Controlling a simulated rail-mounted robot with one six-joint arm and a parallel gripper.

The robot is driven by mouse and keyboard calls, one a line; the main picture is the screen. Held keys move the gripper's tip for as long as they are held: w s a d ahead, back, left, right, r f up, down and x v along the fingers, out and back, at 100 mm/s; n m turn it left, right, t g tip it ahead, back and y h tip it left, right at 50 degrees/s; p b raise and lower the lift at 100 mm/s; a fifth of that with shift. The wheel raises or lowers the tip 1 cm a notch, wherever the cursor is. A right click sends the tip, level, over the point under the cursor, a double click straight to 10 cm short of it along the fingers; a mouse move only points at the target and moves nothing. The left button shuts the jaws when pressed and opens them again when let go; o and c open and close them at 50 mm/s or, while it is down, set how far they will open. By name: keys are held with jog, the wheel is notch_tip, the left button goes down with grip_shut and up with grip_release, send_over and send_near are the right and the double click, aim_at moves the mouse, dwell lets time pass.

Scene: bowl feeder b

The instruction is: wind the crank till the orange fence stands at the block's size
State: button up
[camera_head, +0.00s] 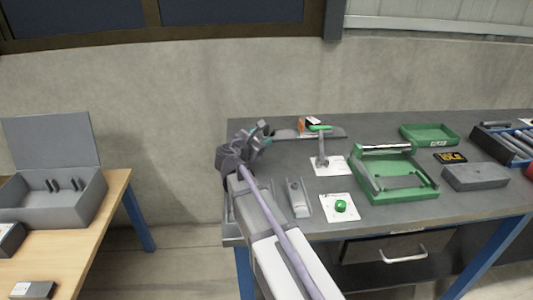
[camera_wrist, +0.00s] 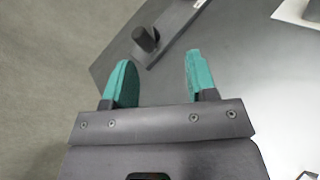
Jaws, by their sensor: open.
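My gripper (camera_head: 262,133) is at the back left corner of the grey workbench. Its two teal fingers stand apart with nothing between them, as the wrist view (camera_wrist: 160,75) shows. The small orange fence (camera_head: 302,127) stands at the back of the bench on a low dark plate (camera_head: 285,134), right of my gripper. In the wrist view a short dark upright knob (camera_wrist: 145,38), possibly the crank's handle, stands on a dark bar beyond the fingertips, apart from them. A black-and-white piece beside the fence may be the block; I cannot tell.
In front are a green button (camera_head: 340,206) and a grey device (camera_head: 297,198). Green trays (camera_head: 395,195) and a grey block (camera_head: 475,177) lie right. The bench's left edge is near my gripper.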

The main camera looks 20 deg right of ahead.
jog(key=w+n, duration=0.1)
jog(key=w+f+n+t+b, duration=0.1)
jog(key=w+f+n+t, duration=0.1)
jog(key=n, duration=0.1)
jog(key=shift+w+a+h, duration=0.1)
jog(key=shift+w+h, duration=0.05)
jog(key=shift+h, duration=0.15)
jog(key=shift+w+r+n, duration=0.1)
jog(key=shift+r+n, duration=0.3)
jog(key=x, duration=1)
jog(key=shift+w+d+r, duration=0.1)
jog(key=shift+w+d, duration=0.1)
jog(key=shift+d, duration=0.05)
jog(key=shift+c, duration=0.5)
jog(key=c, duration=0.8)
jog(key=shift+c, duration=0.2)
jog(key=shift+w+a+m+g+h, duration=0.1)
jog(key=shift+m+g+h, duration=0.2)
jog(key=shift+m+h, duration=0.1)
